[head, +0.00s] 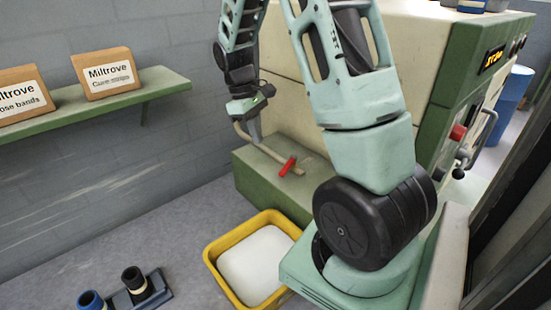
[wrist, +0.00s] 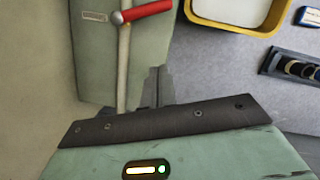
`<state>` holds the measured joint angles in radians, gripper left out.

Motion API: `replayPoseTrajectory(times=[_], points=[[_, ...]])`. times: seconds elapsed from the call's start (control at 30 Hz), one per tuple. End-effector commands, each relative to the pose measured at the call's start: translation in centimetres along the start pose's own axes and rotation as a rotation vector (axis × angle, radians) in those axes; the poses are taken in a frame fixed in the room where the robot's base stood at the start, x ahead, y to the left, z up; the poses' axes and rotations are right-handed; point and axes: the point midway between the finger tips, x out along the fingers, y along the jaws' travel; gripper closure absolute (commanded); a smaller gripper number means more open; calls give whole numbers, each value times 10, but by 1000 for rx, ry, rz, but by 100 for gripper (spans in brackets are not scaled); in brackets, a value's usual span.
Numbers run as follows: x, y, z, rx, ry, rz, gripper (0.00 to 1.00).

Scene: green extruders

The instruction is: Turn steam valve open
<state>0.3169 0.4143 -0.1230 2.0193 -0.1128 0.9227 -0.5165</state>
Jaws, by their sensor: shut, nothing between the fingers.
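The steam valve has a red lever (head: 288,166) on a thin tan pipe (head: 267,152) above the green ledge of the machine. The lever lies crosswise to the pipe. In the wrist view the red lever (wrist: 146,13) is at the top edge, with the pipe (wrist: 123,65) running down from it. My gripper (head: 254,134) points down beside the upper part of the pipe, apart from the lever. In the wrist view my gripper's fingers (wrist: 155,84) are together and empty, just right of the pipe. Whether they touch the pipe is unclear.
A yellow tray (head: 215,268) with a white inside stands on the floor in front of the green ledge (head: 245,175). A dark holder (head: 142,294) with cylinders is at lower left. A green shelf (head: 115,108) with Miltrove boxes (head: 107,74) is on the left wall.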

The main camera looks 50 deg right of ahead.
Motion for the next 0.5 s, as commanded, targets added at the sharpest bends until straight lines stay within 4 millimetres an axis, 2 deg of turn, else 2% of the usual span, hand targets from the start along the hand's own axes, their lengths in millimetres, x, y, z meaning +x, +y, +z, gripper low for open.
replayPoseTrajectory(times=[0.37, 0.5], points=[[76, -1, 2, -1, -7, -3, 100], [75, 0, 23, 2, -3, -1, 100]])
